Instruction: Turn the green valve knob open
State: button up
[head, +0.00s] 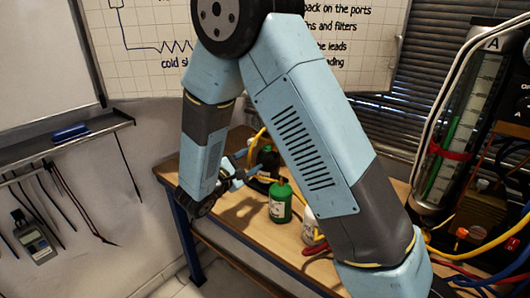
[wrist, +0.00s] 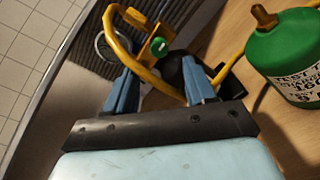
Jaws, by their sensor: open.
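The green valve knob (wrist: 158,46) shows in the wrist view, with a pale mark on its face, beside a yellow hose (wrist: 118,45) and a round gauge (wrist: 106,46). My gripper (wrist: 160,78) is open and empty. Its two blue fingers point towards the knob, which appears beyond the gap between their tips; I see no contact. In the head view my gripper (head: 236,172) is over the bench, left of the green bottle. I cannot make out the knob for certain in that view.
A green bottle (head: 280,203) with a brass top stands on the wooden bench (head: 250,228); it is close on the right in the wrist view (wrist: 285,55). A white container (head: 309,225) and red-handled tool (head: 315,249) lie nearer. A gauge rig (head: 462,120) stands at right.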

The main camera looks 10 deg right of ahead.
aim_at(265, 151)
jog(key=x, duration=0.7)
jog(key=shift+c, duration=0.5)
jog(key=c, duration=0.9)
jog(key=shift+d, duration=0.25)
grip_shut()
jog(key=shift+a, duration=0.15)
